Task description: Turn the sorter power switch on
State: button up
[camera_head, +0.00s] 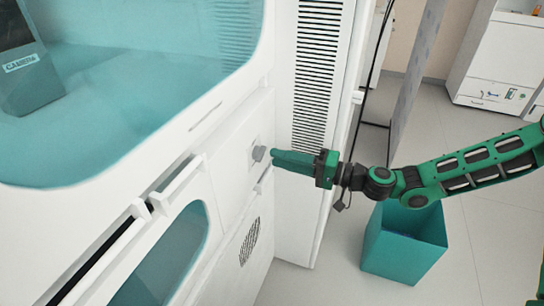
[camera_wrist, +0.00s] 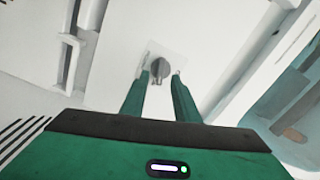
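The sorter power switch is a grey rotary knob (camera_head: 259,153) on a light square plate on the white machine's front panel. In the wrist view the knob (camera_wrist: 158,69) shows its ridge close to upright, between and just beyond the fingertips. My gripper (camera_head: 273,156) points at the knob from the right in the head view, its tips very close to it. In the wrist view my gripper (camera_wrist: 160,77) has its two green fingers apart, one to each side of the knob, with nothing held. I cannot tell whether a finger touches the knob.
The white sorter cabinet (camera_head: 230,175) has a large teal window (camera_head: 120,110) and long handles (camera_head: 175,185) left of the knob. A vented panel (camera_head: 318,70) stands behind my gripper. A teal bin (camera_head: 405,240) stands on the floor below my arm. Open floor lies at right.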

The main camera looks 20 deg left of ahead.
aim_at(259, 153)
jog(key=shift+w+a, duration=0.15)
jog(key=shift+a, duration=1.7)
jog(key=shift+c, duration=0.7)
grip_shut()
jog(key=shift+f+m, duration=0.1)
jog(key=shift+m, duration=1.8)
jog(key=shift+o, duration=0.7)
grip_release()
